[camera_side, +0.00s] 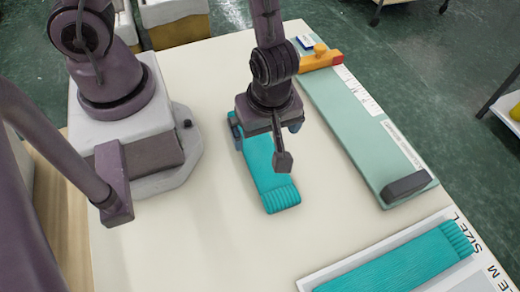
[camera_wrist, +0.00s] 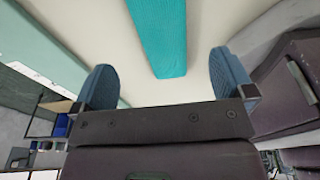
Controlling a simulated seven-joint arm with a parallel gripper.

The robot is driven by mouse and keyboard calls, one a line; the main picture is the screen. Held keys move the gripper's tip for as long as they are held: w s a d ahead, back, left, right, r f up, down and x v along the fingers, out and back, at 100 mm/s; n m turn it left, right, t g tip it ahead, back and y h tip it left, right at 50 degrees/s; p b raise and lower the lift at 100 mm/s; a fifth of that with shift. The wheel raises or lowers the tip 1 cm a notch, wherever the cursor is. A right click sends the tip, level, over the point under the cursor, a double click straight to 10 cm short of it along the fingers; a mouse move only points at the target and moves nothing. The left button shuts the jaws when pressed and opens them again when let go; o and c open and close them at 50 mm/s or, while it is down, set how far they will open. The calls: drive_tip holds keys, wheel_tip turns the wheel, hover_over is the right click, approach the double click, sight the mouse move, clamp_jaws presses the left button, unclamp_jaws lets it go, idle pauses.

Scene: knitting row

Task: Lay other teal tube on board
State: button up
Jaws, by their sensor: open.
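A teal knitted tube (camera_side: 274,182) lies flat on the cream table, with a ribbed cuff at its near end. My gripper (camera_side: 262,138) is over its far part, open and empty, and hides some of it. In the wrist view the tube (camera_wrist: 159,35) shows between the two spread blue fingers of my gripper (camera_wrist: 163,82), with clear space on both sides. The pale green board (camera_side: 345,115) lies to the right, bare along its middle. Another teal tube (camera_side: 405,262) lies on the white sheet marked SIZE L at the front right.
The board carries an orange stop (camera_side: 320,59) at its far end, a dark block (camera_side: 405,186) at its near end and a printed scale along its right side. Bare table (camera_side: 325,195) separates the tube from the board.

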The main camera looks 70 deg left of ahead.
sight(261, 152)
drive_tip(key=shift+a+f, duration=0.3)
drive_tip(key=shift+f, duration=1.15)
drive_tip(key=shift+a+f, duration=0.25)
drive_tip(key=shift+f, duration=1.25)
drive_tip(key=shift+a+f, duration=0.3)
drive_tip(key=shift+f, duration=1.15)
drive_tip(key=c, duration=0.9)
